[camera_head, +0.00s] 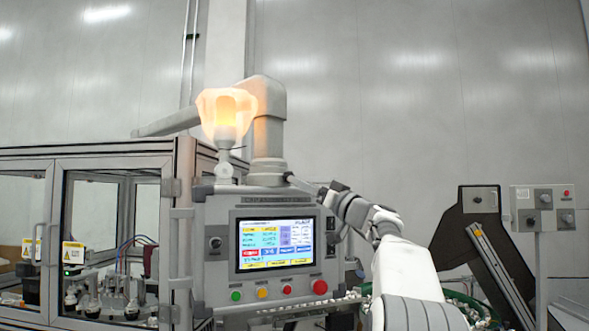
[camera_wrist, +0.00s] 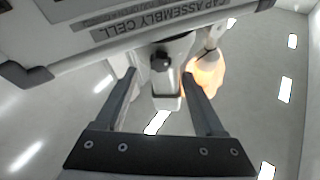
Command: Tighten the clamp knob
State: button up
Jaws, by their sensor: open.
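The clamp knob (camera_wrist: 160,62) is a small dark knob on the grey clamp at the foot of a post, seen in the wrist view. My gripper (camera_wrist: 160,68) is open, with one finger on each side of the knob in that view. I see no clear contact between the fingers and the knob. In the head view my gripper (camera_head: 294,181) reaches from the right to the base of the grey post (camera_head: 267,150) on top of the control cabinet. The knob is too small to make out clearly there.
A lit orange beacon (camera_head: 228,112) stands just left of the post; it also shows in the wrist view (camera_wrist: 207,75). The control panel (camera_head: 277,245) with screen and buttons lies below my gripper. A glazed enclosure (camera_head: 112,163) is at left, a conveyor (camera_head: 490,255) at right.

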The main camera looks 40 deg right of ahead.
jog(key=p+x, duration=0.2)
jog(key=x, duration=0.2)
jog(key=shift+w+r, duration=0.1)
jog(key=shift+w, duration=0.05)
grip_shut()
